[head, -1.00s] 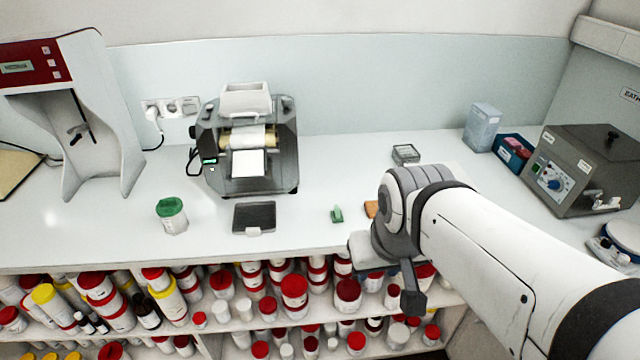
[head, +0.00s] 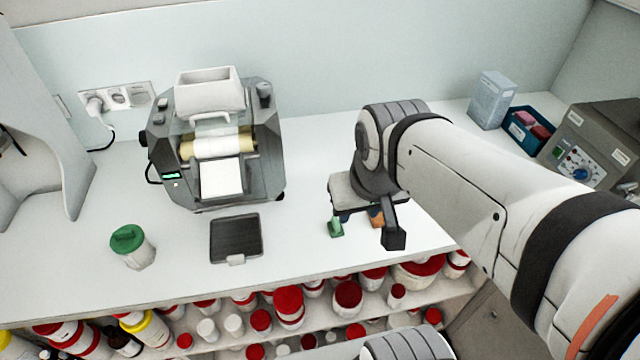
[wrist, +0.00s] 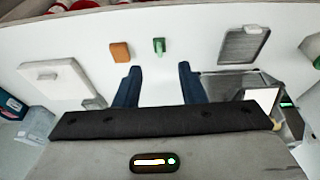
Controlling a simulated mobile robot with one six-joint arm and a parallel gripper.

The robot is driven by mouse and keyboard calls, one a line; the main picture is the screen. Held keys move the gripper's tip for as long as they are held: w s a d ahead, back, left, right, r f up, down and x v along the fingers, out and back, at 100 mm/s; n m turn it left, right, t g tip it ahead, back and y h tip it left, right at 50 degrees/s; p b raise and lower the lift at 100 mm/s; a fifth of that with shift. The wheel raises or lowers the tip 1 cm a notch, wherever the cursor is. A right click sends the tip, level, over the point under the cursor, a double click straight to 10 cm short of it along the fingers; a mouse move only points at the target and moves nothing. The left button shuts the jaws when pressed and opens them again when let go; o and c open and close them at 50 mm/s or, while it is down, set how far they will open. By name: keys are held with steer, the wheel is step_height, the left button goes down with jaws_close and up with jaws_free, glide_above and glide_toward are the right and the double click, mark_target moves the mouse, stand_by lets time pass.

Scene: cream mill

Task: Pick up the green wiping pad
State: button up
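The green wiping pad (head: 335,228) is a small green block on the white counter, just below my gripper in the head view. In the wrist view the green pad (wrist: 159,46) lies beyond the fingertips, roughly midway between them and apart from both. My gripper (wrist: 158,70) shows two dark blue fingers spread apart with nothing between them, so it is open and empty. In the head view my wrist hides most of the fingers.
An orange block (wrist: 120,52) lies close beside the pad. A dark tray (head: 236,238), a green-lidded jar (head: 132,247) and the mill (head: 215,140) stand to the left. Shelves of jars (head: 289,305) lie below the counter's front edge.

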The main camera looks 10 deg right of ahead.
steer(key=shift+o, duration=1.3)
steer(key=shift+w+f, duration=0.15)
steer(key=shift+o, duration=1.1)
steer(key=w+d+f+g+b, duration=0.1)
steer(key=w+f, duration=0.4)
steer(key=w, duration=0.2)
steer(key=shift+f+g, duration=0.2)
steer(key=shift+g, duration=0.1)
steer(key=g+b, duration=0.1)
steer(key=g, duration=0.1)
glide_above(336, 221)
step_height(336, 221, down, 9)
steer(key=f, duration=0.3)
steer(key=shift+s+d, duration=0.2)
steer(key=shift+d, duration=0.15)
steer(key=f, duration=0.2)
steer(key=f+p, duration=0.1)
steer(key=shift+w+a+f, duration=0.25)
steer(key=shift+a+f, duration=0.1)
steer(key=shift+f, duration=0.65)
